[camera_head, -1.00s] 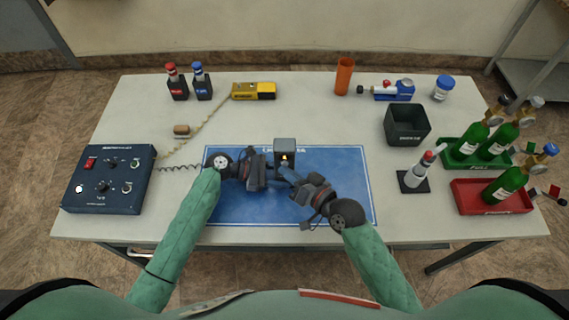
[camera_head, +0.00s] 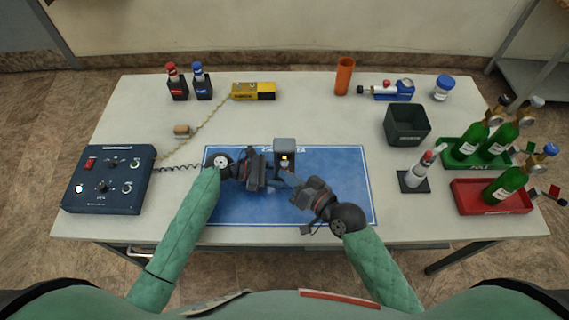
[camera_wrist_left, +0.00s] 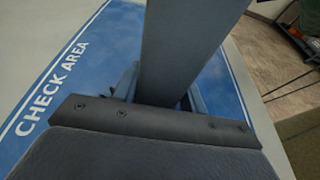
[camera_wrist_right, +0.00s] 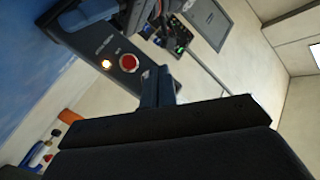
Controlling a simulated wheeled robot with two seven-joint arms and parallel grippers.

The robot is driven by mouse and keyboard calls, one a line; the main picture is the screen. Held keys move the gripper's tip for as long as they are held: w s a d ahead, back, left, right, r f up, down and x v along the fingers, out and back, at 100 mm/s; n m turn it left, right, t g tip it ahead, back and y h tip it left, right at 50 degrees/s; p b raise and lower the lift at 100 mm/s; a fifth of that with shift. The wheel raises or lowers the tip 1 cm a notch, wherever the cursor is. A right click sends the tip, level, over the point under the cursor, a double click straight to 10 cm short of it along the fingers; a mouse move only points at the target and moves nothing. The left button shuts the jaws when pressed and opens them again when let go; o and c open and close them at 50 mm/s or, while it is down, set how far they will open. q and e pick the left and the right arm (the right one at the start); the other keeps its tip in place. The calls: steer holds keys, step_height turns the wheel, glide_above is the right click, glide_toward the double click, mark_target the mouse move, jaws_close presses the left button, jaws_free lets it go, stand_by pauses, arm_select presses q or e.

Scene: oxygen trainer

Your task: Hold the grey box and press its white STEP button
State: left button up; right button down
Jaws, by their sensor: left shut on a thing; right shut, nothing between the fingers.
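A dark blue control unit (camera_head: 108,180) stands at left, with a coiled cable. A yellow device (camera_head: 254,91) and orange cup (camera_head: 344,76) stand at the back. A dark bin (camera_head: 406,124), green tray (camera_head: 452,160) and red tray (camera_head: 465,198) with bottles are at right.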

steer(key=shift+s, duration=0.2)
steer(key=s, duration=0.4)
steer(key=shift+s, duration=0.4)
stand_by(0.8)
arm_select(q)
steer(key=o, duration=0.8)
steer(key=shift+o, duration=0.2)
